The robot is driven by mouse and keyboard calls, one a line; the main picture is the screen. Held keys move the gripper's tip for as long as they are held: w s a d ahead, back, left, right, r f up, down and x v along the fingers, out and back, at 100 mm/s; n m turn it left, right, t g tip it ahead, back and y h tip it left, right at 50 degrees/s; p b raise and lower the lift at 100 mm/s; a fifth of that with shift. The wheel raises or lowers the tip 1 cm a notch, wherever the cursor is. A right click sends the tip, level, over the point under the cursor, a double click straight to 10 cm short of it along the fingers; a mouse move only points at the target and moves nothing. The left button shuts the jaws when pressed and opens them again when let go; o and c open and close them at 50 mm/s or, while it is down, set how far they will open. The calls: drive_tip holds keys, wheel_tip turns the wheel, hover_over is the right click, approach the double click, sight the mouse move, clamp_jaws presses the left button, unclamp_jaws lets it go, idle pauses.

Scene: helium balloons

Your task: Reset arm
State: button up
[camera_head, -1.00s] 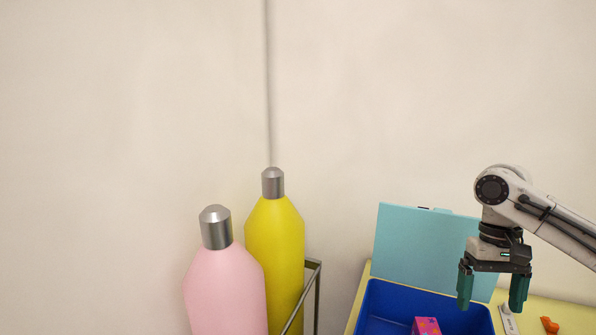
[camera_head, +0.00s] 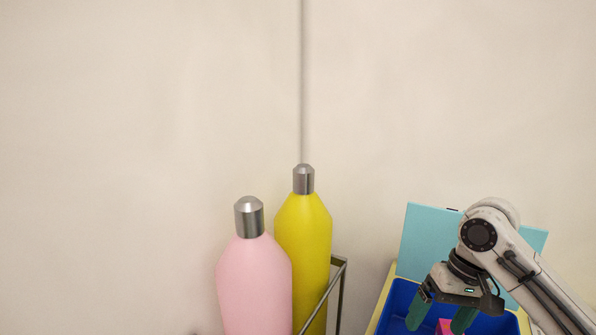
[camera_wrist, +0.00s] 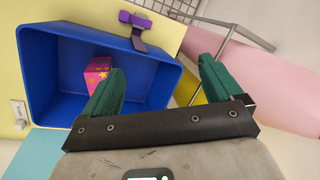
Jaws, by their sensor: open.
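My gripper (camera_head: 437,314) is open, with its two green fingers spread and nothing between them. In the head view it hangs tilted over the blue bin (camera_head: 398,300). In the wrist view my gripper (camera_wrist: 160,88) also shows open, above the bin (camera_wrist: 60,72). A pink patterned box (camera_wrist: 97,72) lies inside the bin, beside the left finger in that view. In the head view the box (camera_head: 444,325) is mostly hidden by my gripper and the lower picture edge.
A pink tank (camera_head: 254,285) and a yellow tank (camera_head: 303,235) stand left of the bin, by a metal frame (camera_head: 342,280). A light blue panel (camera_head: 421,240) stands behind the bin. A purple object (camera_wrist: 134,22) sits by the bin's rim.

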drive_tip(key=s+a+f+n+t+y, duration=0.15)
drive_tip(key=a+f, duration=0.35)
drive_tip(key=a, duration=0.7)
drive_tip(key=s+a+f+m+t, duration=0.1)
drive_tip(key=s+a+f+t, duration=0.1)
drive_tip(key=s+f, duration=0.55)
drive_tip(key=s+d+f+h, duration=0.1)
drive_tip(key=s+d+f, duration=0.2)
drive_tip(key=s, duration=0.5)
drive_tip(key=s+d+f+g+h, duration=0.1)
drive_tip(key=s+d+f, duration=0.3)
drive_tip(key=s, duration=0.4)
drive_tip(key=s+d+f+g+h, duration=0.1)
drive_tip(key=s+d+f+h, duration=0.1)
drive_tip(key=s+d, duration=0.3)
drive_tip(key=s+f+m, duration=0.1)
drive_tip(key=s, duration=0.2)
drive_tip(key=shift+f+h, duration=0.2)
drive_tip(key=shift+h, duration=0.15)
drive_tip(key=shift+c, duration=0.3)
